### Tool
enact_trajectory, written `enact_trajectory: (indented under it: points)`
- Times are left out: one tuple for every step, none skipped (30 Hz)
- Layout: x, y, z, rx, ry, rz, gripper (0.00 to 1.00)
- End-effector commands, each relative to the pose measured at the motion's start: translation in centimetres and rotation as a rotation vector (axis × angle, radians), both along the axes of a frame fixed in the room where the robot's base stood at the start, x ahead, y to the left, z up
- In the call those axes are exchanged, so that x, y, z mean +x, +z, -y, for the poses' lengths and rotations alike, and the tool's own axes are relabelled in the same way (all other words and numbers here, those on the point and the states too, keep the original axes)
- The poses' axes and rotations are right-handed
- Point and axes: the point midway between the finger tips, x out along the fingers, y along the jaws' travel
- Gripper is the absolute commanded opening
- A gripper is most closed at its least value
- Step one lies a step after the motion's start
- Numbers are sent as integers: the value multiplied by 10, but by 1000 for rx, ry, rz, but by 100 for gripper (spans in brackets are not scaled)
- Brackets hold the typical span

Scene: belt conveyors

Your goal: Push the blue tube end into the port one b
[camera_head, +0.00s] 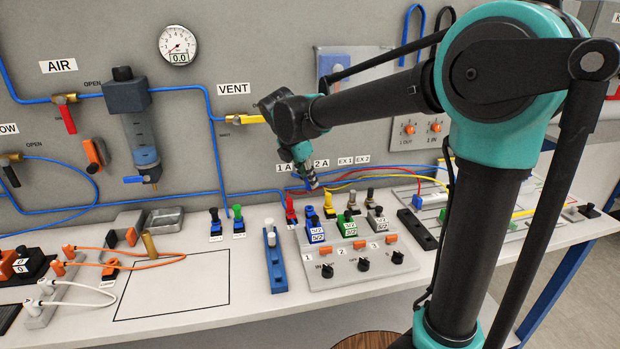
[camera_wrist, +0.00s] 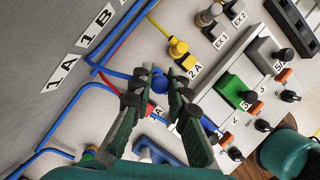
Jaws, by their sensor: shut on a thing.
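My gripper (camera_wrist: 159,88) is shut on the blue tube end (camera_wrist: 158,82), which shows as a round blue piece between the two dark fingers. The blue tube runs from it to the left along the wall. In the head view my gripper (camera_head: 311,182) hangs tilted just above the row of coloured fittings, between the red fitting (camera_head: 290,211) and the yellow fitting (camera_head: 328,207). A blue fitting (camera_head: 310,213) stands below it. A 1 B label (camera_wrist: 94,38) is on the wall in the wrist view. My fingers hide port one b, so I cannot tell whether the tube end touches it.
The red fitting (camera_wrist: 150,109) is behind the fingers. A valve panel with knobs (camera_head: 345,270) lies in front. The outlined bench area (camera_head: 175,285) is clear.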

Motion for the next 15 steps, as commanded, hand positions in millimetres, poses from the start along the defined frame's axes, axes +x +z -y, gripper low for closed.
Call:
enact_trajectory:
  points:
    - [0, 0, 0, 0, 1, 0, 0]
    - [0, -1, 0, 0, 1, 0, 0]
    - [0, -2, 0, 0, 1, 0, 0]
    - [0, -3, 0, 0, 1, 0, 0]
    - [0, -5, 0, 0, 1, 0, 0]
    - [0, -8, 0, 0, 1, 0, 0]
    - [0, -10, 0, 0, 1, 0, 0]
    - [0, -12, 0, 0, 1, 0, 0]
    - [0, -16, 0, 0, 1, 0, 0]
    - [0, -19, 0, 0, 1, 0, 0]
    - [0, -21, 0, 0, 0, 0, 0]
    - [0, -25, 0, 0, 0, 0, 0]
    - [0, -27, 0, 0, 0, 0, 0]
    - [0, -30, 0, 0, 0, 0, 0]
    - [0, -33, 0, 0, 0, 0, 0]
